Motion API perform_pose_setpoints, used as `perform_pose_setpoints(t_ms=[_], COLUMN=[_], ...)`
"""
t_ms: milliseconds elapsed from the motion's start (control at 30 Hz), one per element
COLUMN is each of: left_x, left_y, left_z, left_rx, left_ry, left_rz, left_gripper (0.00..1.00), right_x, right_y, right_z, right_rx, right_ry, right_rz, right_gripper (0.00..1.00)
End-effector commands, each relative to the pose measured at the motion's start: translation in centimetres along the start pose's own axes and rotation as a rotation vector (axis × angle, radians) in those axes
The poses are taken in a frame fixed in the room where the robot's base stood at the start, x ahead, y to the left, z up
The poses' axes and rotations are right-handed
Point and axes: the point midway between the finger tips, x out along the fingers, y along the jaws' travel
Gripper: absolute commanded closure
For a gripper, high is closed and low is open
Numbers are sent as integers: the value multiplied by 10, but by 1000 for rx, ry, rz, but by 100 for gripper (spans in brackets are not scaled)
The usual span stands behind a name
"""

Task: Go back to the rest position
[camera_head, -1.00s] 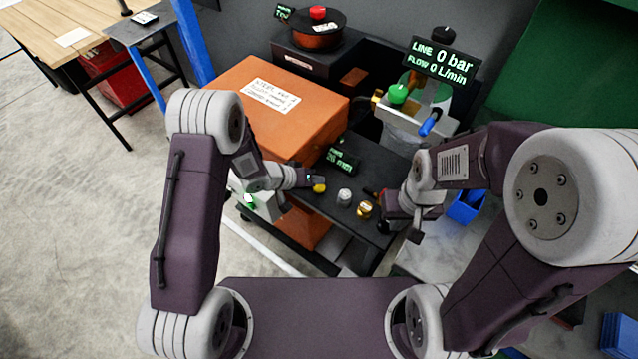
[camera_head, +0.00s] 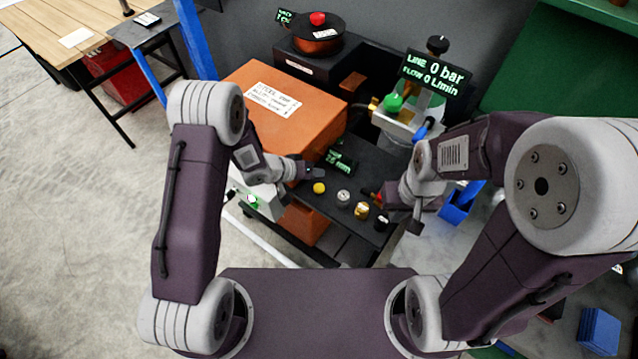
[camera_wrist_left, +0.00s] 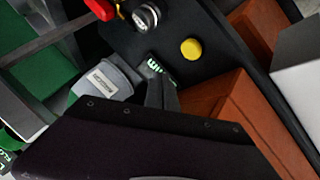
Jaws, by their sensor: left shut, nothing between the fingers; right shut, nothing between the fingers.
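My left gripper (camera_head: 316,173) is shut and empty over the dark bench top, just behind the yellow button (camera_head: 319,188). In the left wrist view its closed fingers (camera_wrist_left: 161,92) point toward the panel, apart from the yellow button (camera_wrist_left: 191,49). My right gripper (camera_head: 415,226) is shut and empty, pointing down to the right of the black knob (camera_head: 381,222). A silver knob (camera_head: 343,198) and a brass knob (camera_head: 361,210) stand in the row between the grippers.
A large orange box (camera_head: 300,125) stands close behind my left forearm. A blue bin (camera_head: 456,212) lies beside that arm. Open floor (camera_head: 70,230) is at the left.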

Motion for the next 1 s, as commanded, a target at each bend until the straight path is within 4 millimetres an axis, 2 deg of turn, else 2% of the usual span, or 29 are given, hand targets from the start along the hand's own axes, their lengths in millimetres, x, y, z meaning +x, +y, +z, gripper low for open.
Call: perform_pose_setpoints(t_ms=[400,467,533,567,633,700,767,833,867,900,1000], left_x=[1,-3,-15,-24,-62,-108,-150,-197,-214,-229,-247], left_y=[-1,0,6,12,24,18,1,-22,-31,-38,-41], left_z=[0,-7,-31,-47,-89,-118,-122,-99,-79,-49,25], left_rx=[-1,4,27,42,47,6,-29,-85,-115,-149,-210], left_ry=[1,15,64,96,200,291,326,295,251,175,-52], left_rz=[-1,-1,1,2,-19,-128,-266,-442,-510,-576,-644], left_gripper=[100,100,100,100,100,100,100,100,100,100,100], right_x=[2,1,1,1,1,2,2,2,2,2,2], right_y=[0,0,0,0,0,0,0,0,0,0,0], right_z=[0,0,0,0,0,0,0,0,0,0,0], right_rx=[0,0,0,0,0,0,0,0,0,0,0], right_ry=[0,0,0,0,0,0,0,0,0,0,0], right_rz=[0,0,0,0,0,0,0,0,0,0,0], right_gripper=[100,100,100,100,100,100,100,100,100,100,100])
